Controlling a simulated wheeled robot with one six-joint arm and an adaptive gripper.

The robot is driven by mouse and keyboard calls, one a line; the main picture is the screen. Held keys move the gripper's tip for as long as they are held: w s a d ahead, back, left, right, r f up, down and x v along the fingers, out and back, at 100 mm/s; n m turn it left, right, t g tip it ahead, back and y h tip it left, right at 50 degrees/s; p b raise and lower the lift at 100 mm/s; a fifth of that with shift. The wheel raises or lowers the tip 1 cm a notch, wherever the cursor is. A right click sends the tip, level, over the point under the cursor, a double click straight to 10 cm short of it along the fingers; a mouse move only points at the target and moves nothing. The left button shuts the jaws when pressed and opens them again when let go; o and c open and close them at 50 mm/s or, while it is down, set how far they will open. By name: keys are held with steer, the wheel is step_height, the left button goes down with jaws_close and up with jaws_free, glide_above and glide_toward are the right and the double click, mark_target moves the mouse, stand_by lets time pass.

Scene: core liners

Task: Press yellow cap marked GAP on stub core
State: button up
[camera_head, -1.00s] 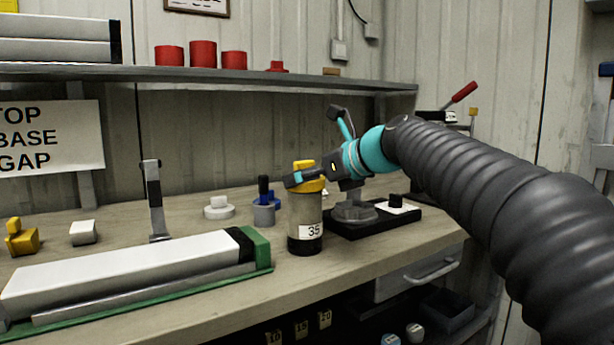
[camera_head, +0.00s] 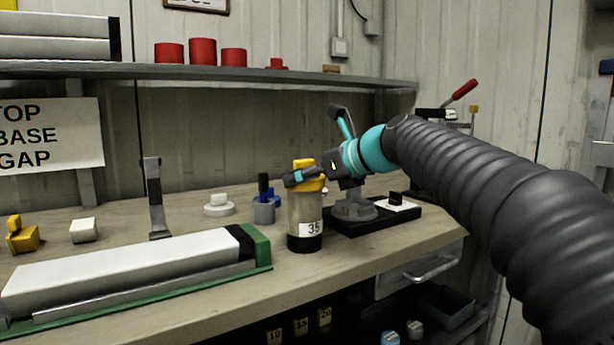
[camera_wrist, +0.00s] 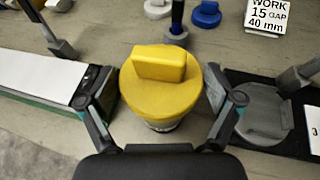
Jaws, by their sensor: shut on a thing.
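The yellow cap (camera_head: 309,183) sits on the top of the upright stub core (camera_head: 306,215), a clear-sided cylinder with a dark base and a "35" label. In the wrist view the cap (camera_wrist: 162,82) shows a round disc with a raised block grip, and it hides most of the core. My gripper (camera_head: 306,178) is at the cap's height, with its fingers on either side of it. In the wrist view my gripper (camera_wrist: 162,105) is shut on the yellow cap. The cap looks level; I cannot tell whether it is fully seated.
A long white core liner (camera_head: 120,268) lies in a green cradle at front left. A black-based stand (camera_head: 375,219) is close on the right. A grey holder with a dark post (camera_head: 264,210) stands behind left. Loose yellow (camera_head: 23,238) and white (camera_head: 84,230) blocks lie farther left.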

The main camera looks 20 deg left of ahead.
steer(key=shift+f+b, duration=0.55)
steer(key=shift+f, duration=0.55)
steer(key=o, duration=0.6)
steer(key=shift+r+p, duration=1.25)
steer(key=shift+r, duration=2.25)
